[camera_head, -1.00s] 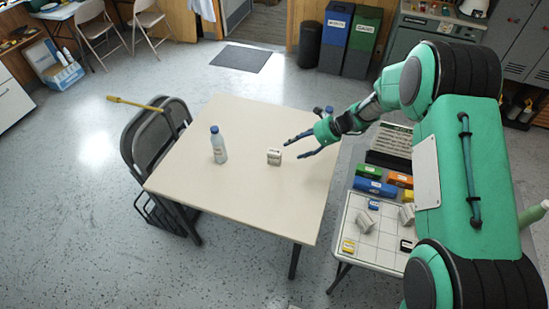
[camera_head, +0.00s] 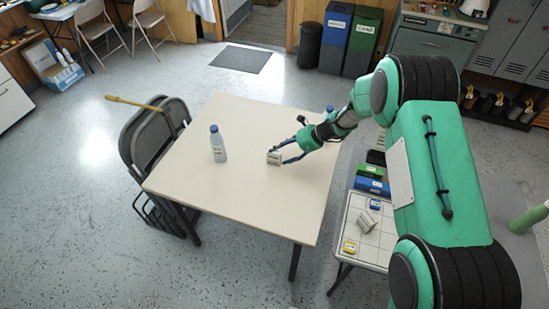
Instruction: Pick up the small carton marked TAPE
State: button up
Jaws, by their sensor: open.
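A small white carton (camera_head: 274,158) with dark print stands on the beige table, right of its middle. The print is too small to read, so I cannot tell for sure that it says TAPE. My gripper (camera_head: 281,155) is open and right at the carton, reaching in from the right. One finger passes behind the carton and the other lies by its right side. I cannot tell whether either finger touches it.
A blue-capped bottle (camera_head: 218,144) stands on the table (camera_head: 240,205) left of the carton; another blue cap (camera_head: 329,109) shows behind my arm. A side table (camera_head: 352,240) with small boxes stands at right. Folded chairs (camera_head: 140,140) lean at the table's left.

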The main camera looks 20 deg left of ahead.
aim_at(274, 157)
jog(key=shift+f, duration=0.1)
jog(key=shift+b+x, duration=0.8)
jog(key=shift+x, duration=1.75)
jog(key=shift+s, duration=0.1)
jog(key=c, duration=1.2)
